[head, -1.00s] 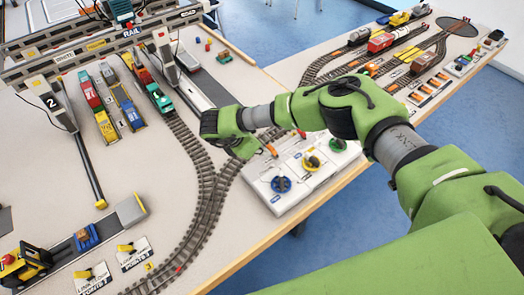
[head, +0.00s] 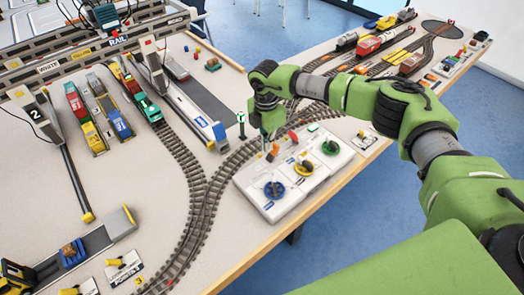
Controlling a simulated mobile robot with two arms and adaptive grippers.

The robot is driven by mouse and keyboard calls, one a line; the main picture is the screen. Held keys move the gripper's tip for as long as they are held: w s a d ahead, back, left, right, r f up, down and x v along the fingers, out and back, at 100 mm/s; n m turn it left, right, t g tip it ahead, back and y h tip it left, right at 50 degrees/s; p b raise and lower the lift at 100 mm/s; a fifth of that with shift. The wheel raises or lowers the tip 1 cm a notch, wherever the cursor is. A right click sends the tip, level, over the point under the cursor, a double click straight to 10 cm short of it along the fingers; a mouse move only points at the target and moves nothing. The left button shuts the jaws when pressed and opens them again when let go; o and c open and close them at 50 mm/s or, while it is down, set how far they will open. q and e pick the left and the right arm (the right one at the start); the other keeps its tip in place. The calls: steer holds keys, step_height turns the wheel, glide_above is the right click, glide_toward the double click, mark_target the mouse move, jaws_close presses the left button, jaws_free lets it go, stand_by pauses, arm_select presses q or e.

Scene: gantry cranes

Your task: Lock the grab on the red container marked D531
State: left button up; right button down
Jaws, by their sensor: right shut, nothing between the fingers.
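The control panel (head: 262,190) is a white box with blue (head: 274,189), yellow (head: 303,167) and green (head: 330,147) knobs. An orange lever (head: 272,153) and a red lever (head: 293,137) stand along its far side. My right gripper (head: 266,140) points down at the panel's far-left edge, close to the orange lever. It is shut and empty; I cannot tell whether it touches the lever. A red container (head: 75,104) lies in the left lanes, but no D531 mark is readable. The grab cannot be made out clearly. My left gripper is not in view.
The gantry crane (head: 75,62), with RAIL and WHITE signs, spans the far left. Wagons (head: 134,92) stand below it. Curved track (head: 204,190) runs beside the panel.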

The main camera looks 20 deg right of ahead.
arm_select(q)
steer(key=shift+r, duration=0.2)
arm_select(e)
steer(key=shift+a+r, duration=0.2)
steer(key=shift+a, duration=0.05)
arm_select(q)
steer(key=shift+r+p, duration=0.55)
steer(key=shift+p, duration=0.1)
arm_select(e)
steer(key=shift+r, duration=0.75)
